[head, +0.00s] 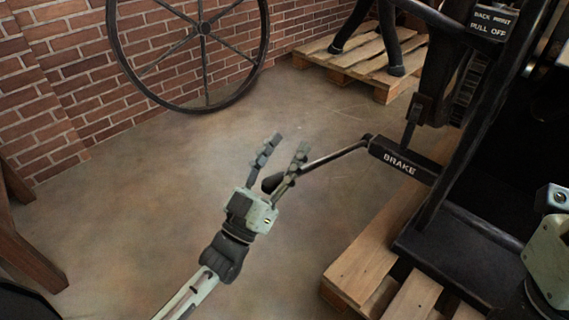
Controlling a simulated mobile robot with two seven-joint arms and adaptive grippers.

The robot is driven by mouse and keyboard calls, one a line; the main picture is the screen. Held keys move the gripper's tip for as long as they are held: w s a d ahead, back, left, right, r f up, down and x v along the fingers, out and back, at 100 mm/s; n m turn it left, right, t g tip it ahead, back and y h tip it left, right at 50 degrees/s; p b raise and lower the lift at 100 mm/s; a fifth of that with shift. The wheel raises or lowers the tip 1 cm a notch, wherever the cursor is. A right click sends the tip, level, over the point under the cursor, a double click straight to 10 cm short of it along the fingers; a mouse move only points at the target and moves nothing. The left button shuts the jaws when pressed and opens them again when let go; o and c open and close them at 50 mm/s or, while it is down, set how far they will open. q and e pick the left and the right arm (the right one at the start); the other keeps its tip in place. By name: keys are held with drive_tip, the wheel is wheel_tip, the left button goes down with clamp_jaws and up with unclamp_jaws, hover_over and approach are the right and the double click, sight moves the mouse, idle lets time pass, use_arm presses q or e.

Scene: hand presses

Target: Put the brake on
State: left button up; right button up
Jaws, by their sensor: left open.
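The brake is a black block lettered "BRAKE" (405,163) on the press at the right. A dark lever (335,156) reaches left from it and ends in a black knob (271,184). My left gripper (288,145) is open, its two fingers pointing up and away. The knob shows between the finger bases, just above the palm. The right finger crosses in front of the lever and hides a bit of it. I cannot tell whether the gripper touches the lever. My right gripper is not in view; a pale part of my right arm shows at the right edge.
The black press frame (466,130) stands on a wooden pallet (362,262) at the right. A second pallet (345,62) bears dark legs at the back. A large spoked wheel (204,28) stands by the brick wall. Open floor surrounds my left gripper.

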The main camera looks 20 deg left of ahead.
use_arm(q)
drive_tip(key=shift+r, duration=2.75)
